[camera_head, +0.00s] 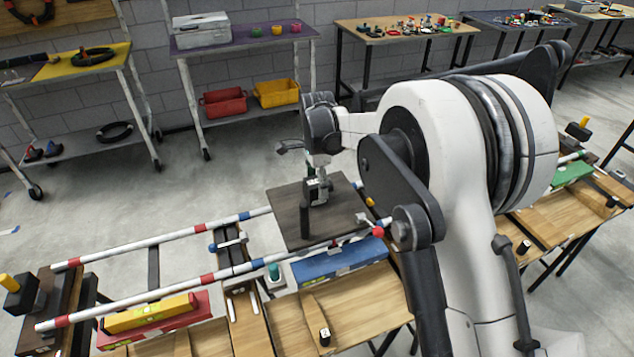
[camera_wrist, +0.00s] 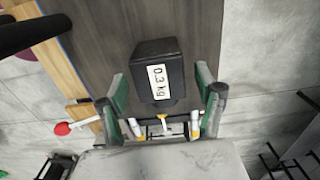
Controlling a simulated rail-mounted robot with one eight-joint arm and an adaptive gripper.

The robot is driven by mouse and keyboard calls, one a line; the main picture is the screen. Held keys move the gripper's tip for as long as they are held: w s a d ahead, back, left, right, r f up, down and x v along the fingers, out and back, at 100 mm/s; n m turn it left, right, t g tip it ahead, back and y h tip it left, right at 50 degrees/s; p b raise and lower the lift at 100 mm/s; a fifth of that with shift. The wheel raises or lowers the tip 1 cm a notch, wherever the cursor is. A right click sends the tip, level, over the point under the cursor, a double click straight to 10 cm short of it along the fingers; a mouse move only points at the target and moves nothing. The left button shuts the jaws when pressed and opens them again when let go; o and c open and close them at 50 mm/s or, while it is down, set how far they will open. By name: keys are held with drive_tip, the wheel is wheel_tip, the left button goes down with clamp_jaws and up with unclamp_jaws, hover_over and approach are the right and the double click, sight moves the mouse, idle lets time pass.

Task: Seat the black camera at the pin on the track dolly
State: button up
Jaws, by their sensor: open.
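The black camera (camera_wrist: 155,63), a dark block with a white "0.3 kg" label, stands on the dark board of the track dolly (camera_wrist: 95,30) in the wrist view. In the head view the camera (camera_head: 317,192) is small beneath my wrist, on the dolly's board (camera_head: 285,205). My gripper (camera_wrist: 164,98) is open, with one green-padded finger at each side of the camera's near part and visible gaps to both. It also shows in the head view (camera_head: 322,172). The pin cannot be made out, so I cannot tell whether the camera is on it.
The dolly rests on red-white-blue striped rails (camera_head: 190,230). A red knob (camera_head: 378,231) and a blue knob (camera_head: 212,247) stick out near it. A blue case (camera_head: 335,262) and yellow level (camera_head: 150,313) lie by the near rail. Shelves and tables stand behind; the floor between is clear.

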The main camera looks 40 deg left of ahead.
sight(317, 181)
drive_tip(key=shift+r, duration=0.1)
wheel_tip(317, 181, up, 12)
idle(0.5)
idle(0.4)
